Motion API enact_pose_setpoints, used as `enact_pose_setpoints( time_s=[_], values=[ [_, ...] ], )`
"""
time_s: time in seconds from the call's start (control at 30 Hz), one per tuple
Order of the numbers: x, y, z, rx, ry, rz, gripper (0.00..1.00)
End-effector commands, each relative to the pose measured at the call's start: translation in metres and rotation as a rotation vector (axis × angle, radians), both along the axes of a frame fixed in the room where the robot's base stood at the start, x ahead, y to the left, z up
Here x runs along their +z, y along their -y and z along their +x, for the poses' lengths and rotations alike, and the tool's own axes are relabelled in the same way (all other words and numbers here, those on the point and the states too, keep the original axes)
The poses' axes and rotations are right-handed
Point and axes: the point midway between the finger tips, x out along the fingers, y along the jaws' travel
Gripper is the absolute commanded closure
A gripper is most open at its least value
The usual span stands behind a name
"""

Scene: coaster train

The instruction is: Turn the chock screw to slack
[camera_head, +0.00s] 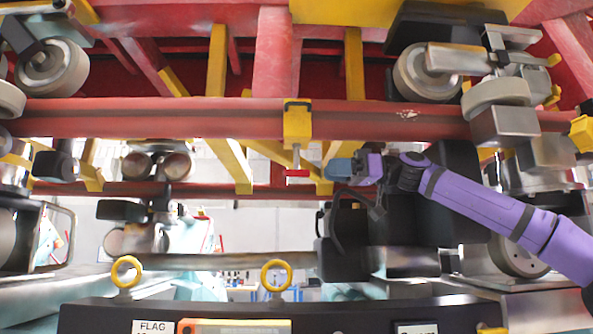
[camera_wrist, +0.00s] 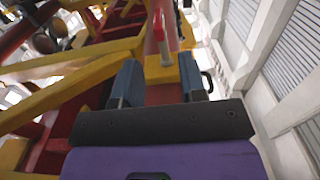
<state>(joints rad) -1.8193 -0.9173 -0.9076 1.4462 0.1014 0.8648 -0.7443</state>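The chock is a yellow clamp (camera_head: 297,122) around the red rail, with a grey screw hanging below it and a red handle (camera_head: 297,173) at the screw's lower end. My gripper (camera_head: 338,168), with blue fingers on a purple arm, is just right of the handle at about its height, apart from it. The yellow clamp (camera_wrist: 160,72) shows beyond the gap.
The long red rail (camera_head: 200,118) crosses above, with wheels (camera_head: 425,72) at both sides. Yellow struts (camera_head: 235,165) hang close behind the screw. Below is a dark panel with yellow rings (camera_head: 276,275) and labels. Open space lies left of the handle.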

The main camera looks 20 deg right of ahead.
Motion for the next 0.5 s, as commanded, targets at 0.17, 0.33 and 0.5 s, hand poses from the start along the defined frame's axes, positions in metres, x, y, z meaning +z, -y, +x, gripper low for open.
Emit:
enact_pose_setpoints(
  time_s=[0.17,0.33,0.5],
  values=[
    [0.000,-0.033,0.009,0.003,0.000,-0.002,0.62],
    [0.000,-0.059,0.018,0.002,0.001,-0.001,0.62],
    [0.000,-0.076,0.024,0.000,0.000,0.000,0.62]
  ],
)
